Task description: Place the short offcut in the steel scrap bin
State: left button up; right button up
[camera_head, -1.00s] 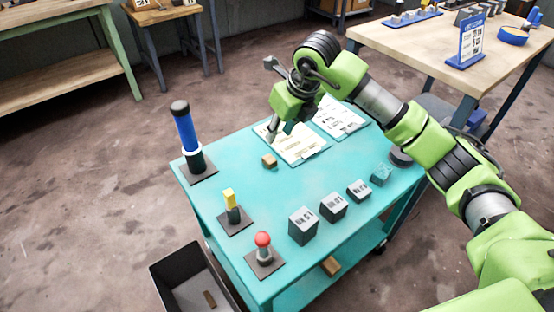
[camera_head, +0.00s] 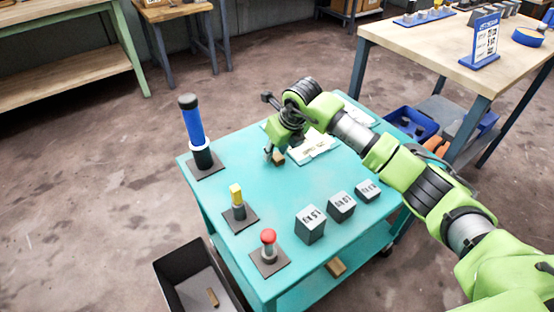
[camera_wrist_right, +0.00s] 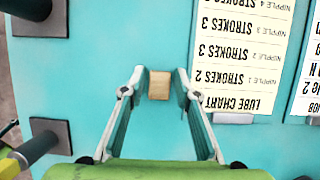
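A small tan block (camera_head: 279,159), which looks like the short offcut, lies on the teal cart top (camera_head: 262,190). It also shows in the right wrist view (camera_wrist_right: 159,86). My right gripper (camera_head: 274,156) is down at the block; in the wrist view its open fingertips (camera_wrist_right: 159,74) stand on either side of it, with a gap at each side. A dark grey open bin (camera_head: 172,268), possibly the steel scrap bin, stands on the floor at lower left and holds a tan piece (camera_head: 212,297). No label on it is readable. My left gripper is out of view.
On the cart stand a tall blue post (camera_head: 191,124), a yellow-topped post (camera_head: 236,196), a red-knobbed post (camera_head: 268,240) and grey labelled blocks (camera_head: 311,226). A lube chart (camera_wrist_right: 240,50) lies beside the gripper. Another tan block (camera_head: 335,267) is on the lower shelf.

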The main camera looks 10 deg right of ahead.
jog(key=shift+w+f, duration=0.1)
jog(key=shift+f, duration=0.1)
jog(key=c, duration=0.6)
jog(key=shift+r, duration=0.1)
